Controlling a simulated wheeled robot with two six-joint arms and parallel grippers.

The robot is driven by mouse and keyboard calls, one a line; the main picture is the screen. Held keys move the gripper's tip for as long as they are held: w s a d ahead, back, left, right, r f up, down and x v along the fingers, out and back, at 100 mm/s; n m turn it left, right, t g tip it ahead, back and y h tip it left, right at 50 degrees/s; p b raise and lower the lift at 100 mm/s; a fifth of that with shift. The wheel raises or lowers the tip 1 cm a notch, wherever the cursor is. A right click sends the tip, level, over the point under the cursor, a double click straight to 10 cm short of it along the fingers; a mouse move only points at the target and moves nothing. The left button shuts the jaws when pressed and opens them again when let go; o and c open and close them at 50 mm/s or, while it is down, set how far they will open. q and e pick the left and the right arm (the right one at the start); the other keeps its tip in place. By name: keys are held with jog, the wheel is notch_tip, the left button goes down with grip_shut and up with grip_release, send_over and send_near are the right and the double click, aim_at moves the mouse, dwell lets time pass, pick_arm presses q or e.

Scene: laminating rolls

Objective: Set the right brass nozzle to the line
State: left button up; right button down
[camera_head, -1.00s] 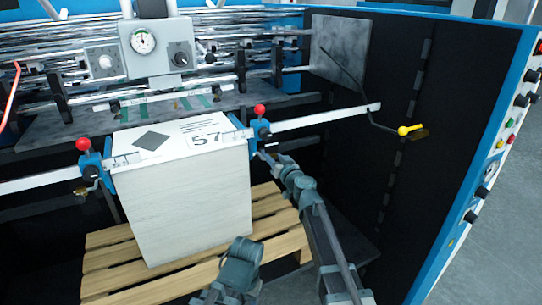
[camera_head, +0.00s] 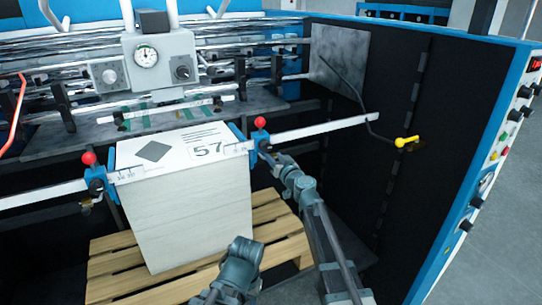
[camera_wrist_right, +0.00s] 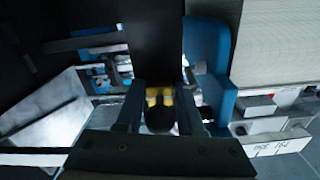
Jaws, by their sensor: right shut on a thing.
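The right brass nozzle (camera_wrist_right: 158,93) shows as a small yellow piece with a dark round end between the fingers in the right wrist view. My right gripper (camera_wrist_right: 162,104) is shut on it, just beside the blue holder (camera_wrist_right: 208,65). In the head view my right gripper (camera_head: 264,157) is at the right blue holder (camera_head: 262,138) with the red knob (camera_head: 260,122), and hides the nozzle. A ruled scale (camera_wrist_right: 280,147) with printed numbers lies at the lower right of the wrist view. I cannot make out the line.
The paper stack (camera_head: 190,215) stands on a wooden pallet (camera_head: 120,270) left of my right arm. The left blue holder (camera_head: 96,182) has another red knob (camera_head: 88,158). A white bar (camera_head: 325,128) runs right from the right holder. A yellow-handled lever (camera_head: 407,141) is further right.

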jog(key=shift+r, duration=0.1)
jog(key=c, duration=0.7)
grip_release()
jog(key=shift+s, duration=0.1)
jog(key=v, duration=1.3)
jog(key=shift+s+d, duration=0.15)
jog(key=shift+s, duration=0.2)
